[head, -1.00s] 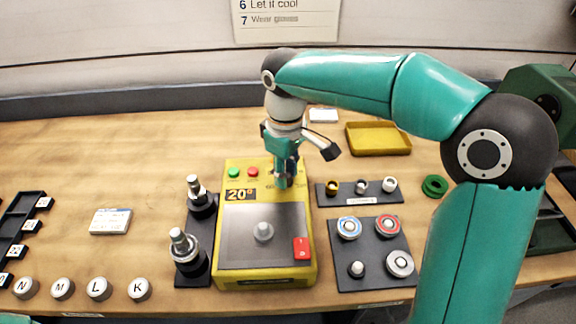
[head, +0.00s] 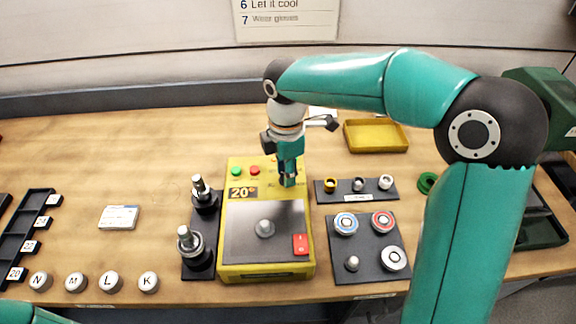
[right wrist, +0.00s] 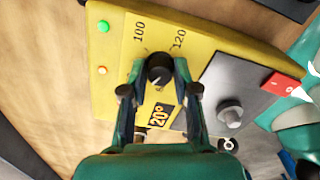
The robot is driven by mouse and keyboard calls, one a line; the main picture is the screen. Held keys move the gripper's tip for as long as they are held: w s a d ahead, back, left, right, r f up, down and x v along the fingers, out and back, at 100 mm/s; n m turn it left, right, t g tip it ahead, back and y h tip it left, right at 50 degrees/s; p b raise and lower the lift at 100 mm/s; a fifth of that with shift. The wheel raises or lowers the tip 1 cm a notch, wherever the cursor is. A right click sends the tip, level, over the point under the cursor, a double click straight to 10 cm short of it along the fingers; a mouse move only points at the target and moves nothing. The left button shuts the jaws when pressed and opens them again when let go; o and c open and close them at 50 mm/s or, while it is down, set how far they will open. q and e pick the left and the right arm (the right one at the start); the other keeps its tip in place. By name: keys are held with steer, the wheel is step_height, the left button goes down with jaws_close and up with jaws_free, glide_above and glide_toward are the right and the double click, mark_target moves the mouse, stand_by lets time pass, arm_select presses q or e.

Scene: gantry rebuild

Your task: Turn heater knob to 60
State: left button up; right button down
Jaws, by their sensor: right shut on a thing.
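The yellow heater (head: 230,262) stands in the middle of the bench, with a dark top plate and a display reading 20°. My right gripper (head: 288,182) points down at the heater's back right corner and hides the knob there. In the right wrist view the black heater knob (right wrist: 159,72) sits between the fingertips of my right gripper (right wrist: 160,80), which is shut on it. Printed marks 100 and 120 show beside the knob; other marks are hidden. My left gripper is not in view; only a bit of teal arm shows at the bottom left.
Green (head: 236,171) and red (head: 255,170) buttons and a red switch (head: 300,244) are on the heater. Black stands with metal posts (head: 199,190) stand left. A rack of small rings (head: 358,185) and a plate of discs (head: 346,224) lie right. A yellow tray (head: 377,136) lies behind.

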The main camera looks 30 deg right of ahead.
steer(key=n+p, duration=0.1)
steer(key=n, duration=0.4)
steer(key=shift+s+a+n+p, duration=0.1)
steer(key=shift+n+p, duration=0.2)
steer(key=shift+p, duration=0.1)
steer(key=shift+f+n+p, duration=0.15)
steer(key=shift+n+p, duration=0.25)
steer(key=shift+n, duration=1)
steer(key=c, duration=0.9)
jaws_free()
steer(key=shift+s, duration=0.1)
steer(key=shift+o, duration=0.2)
steer(key=shift+r, duration=0.2)
steer(key=shift+r, duration=0.25)
step_height(320, 180, up, 11)
